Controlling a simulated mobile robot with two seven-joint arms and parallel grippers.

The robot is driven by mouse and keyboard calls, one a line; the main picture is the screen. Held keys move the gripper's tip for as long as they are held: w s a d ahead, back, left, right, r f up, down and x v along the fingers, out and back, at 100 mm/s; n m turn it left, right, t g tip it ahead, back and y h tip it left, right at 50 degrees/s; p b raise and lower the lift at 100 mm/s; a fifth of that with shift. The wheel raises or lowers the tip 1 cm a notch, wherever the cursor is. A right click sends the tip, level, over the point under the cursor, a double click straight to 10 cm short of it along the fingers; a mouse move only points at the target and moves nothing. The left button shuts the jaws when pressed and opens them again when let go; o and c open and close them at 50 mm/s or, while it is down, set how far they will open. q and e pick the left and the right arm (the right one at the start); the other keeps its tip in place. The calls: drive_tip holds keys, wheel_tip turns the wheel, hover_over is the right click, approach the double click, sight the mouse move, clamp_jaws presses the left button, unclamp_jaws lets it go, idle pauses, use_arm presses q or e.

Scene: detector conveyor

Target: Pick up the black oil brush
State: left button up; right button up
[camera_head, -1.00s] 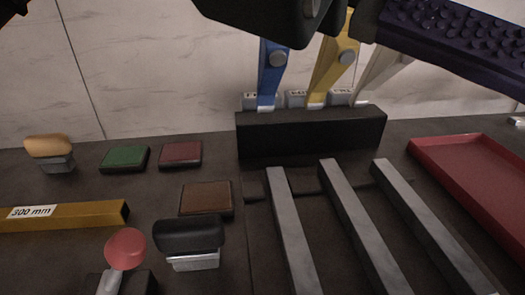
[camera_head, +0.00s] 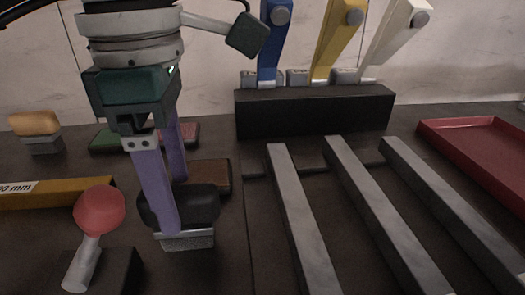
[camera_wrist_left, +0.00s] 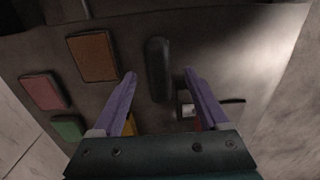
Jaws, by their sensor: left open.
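The black oil brush (camera_head: 205,203) has a rounded black top over a grey block and rests on the dark table, left of the centre in the head view. My left gripper (camera_head: 173,206) points down over it, with its two purple fingers open. One finger crosses in front of the brush, and the other is behind it. In the left wrist view the black brush top (camera_wrist_left: 158,68) lies between the open fingertips (camera_wrist_left: 159,76). I cannot tell whether the fingers touch it. My right gripper is not in view.
A brown pad (camera_head: 213,174) lies just behind the brush. A red-knobbed tool (camera_head: 100,212) stands close at left, near a yellow bar (camera_head: 60,192). A tan-topped brush (camera_head: 35,125) is farther left. Grey bars (camera_head: 300,215) and a red tray (camera_head: 480,140) lie to the right.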

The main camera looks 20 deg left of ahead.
sight(184, 218)
use_arm(q)
drive_tip(key=shift+w+f, duration=0.1)
drive_tip(key=shift+f, duration=1.6)
drive_tip(key=shift+f+b, duration=0.2)
drive_tip(key=shift+b, duration=0.25)
clamp_jaws()
